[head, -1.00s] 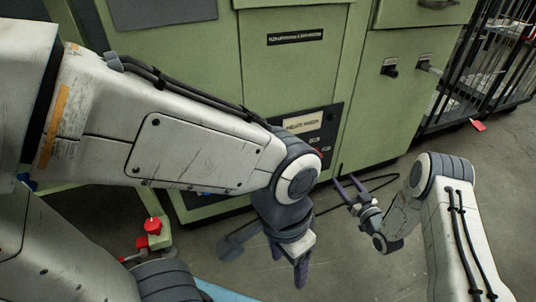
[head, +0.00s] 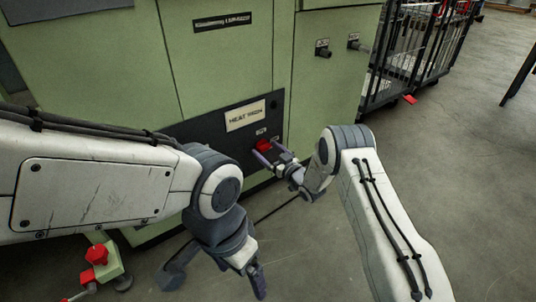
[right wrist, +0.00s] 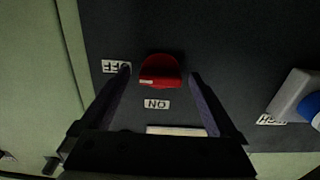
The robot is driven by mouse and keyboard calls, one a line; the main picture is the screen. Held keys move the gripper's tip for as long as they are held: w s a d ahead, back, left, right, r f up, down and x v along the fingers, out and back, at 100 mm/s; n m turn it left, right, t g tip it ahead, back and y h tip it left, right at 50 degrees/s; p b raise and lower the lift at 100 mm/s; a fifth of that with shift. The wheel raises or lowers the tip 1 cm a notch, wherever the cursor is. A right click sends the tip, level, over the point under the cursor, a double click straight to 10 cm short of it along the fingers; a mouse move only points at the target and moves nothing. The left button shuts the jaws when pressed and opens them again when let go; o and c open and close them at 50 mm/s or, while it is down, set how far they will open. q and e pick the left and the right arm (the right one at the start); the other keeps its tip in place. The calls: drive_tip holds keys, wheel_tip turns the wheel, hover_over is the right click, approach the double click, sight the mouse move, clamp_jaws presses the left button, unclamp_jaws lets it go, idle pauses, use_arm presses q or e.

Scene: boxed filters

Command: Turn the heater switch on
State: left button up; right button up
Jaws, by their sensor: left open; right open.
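The heater switch is a red knob (head: 263,146) on the dark panel of the green cabinet, below a white label plate (head: 245,115). In the right wrist view the red knob (right wrist: 160,70) has a white mark on its lower left edge, an OFF label (right wrist: 115,66) to its left and an ON label (right wrist: 157,104) below it. My right gripper (head: 268,150) is open at the panel, its fingers on either side of the knob with gaps. My left gripper (head: 256,280) is open, low and away from the panel, its fingers seen nearly edge-on.
A blue and white knob (right wrist: 305,100) sits on the same panel at the right edge of the wrist view. A red-topped green fixture (head: 103,262) stands at lower left. A cable lies on the floor.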

drive_tip(key=c, duration=1.4)
drive_tip(key=shift+n, duration=0.4)
drive_tip(key=n+p, duration=0.1)
drive_tip(key=n, duration=0.2)
drive_tip(key=shift+p, duration=0.4)
drive_tip(key=n+p, duration=0.1)
drive_tip(key=n, duration=0.3)
drive_tip(key=shift+n+p, duration=0.3)
drive_tip(key=n+p, duration=0.1)
drive_tip(key=n, duration=0.4)
drive_tip(key=shift+p, duration=0.3)
drive_tip(key=shift+w+n+p, duration=0.1)
drive_tip(key=shift+n+p, duration=0.35)
drive_tip(key=shift+n, duration=1.65)
drive_tip(key=shift+d+n, duration=0.1)
drive_tip(key=shift+n, duration=0.2)
